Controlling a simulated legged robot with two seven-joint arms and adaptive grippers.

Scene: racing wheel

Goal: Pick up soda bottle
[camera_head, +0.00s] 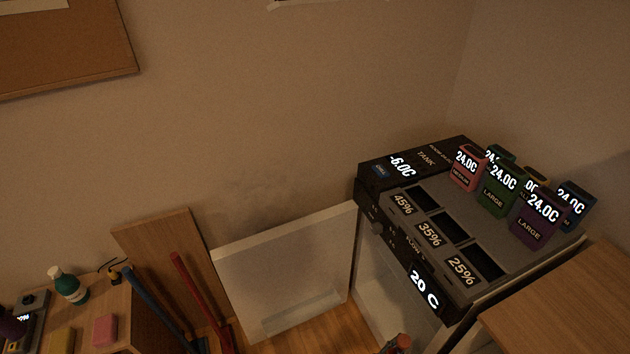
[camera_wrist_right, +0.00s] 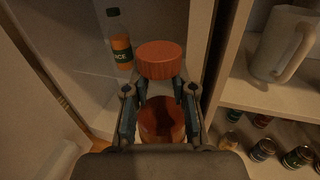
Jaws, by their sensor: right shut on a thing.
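A bottle with a wide ribbed red cap (camera_wrist_right: 160,60) and a reddish-brown body (camera_wrist_right: 162,122) is in the middle of the right wrist view; I take it for the soda bottle. My right gripper (camera_wrist_right: 160,92) is shut on it, with one finger on each side just below the cap. The lower part of the bottle is hidden by my gripper. In the head view only the red cap (camera_head: 403,341) shows at the bottom edge, in front of the open fridge. My left gripper is in neither view.
A juice bottle (camera_wrist_right: 120,42) stands behind on a white shelf. The white fridge door (camera_head: 285,270) stands open. Coloured canisters (camera_head: 540,215) top the fridge; a wooden surface (camera_head: 570,310) is at right.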

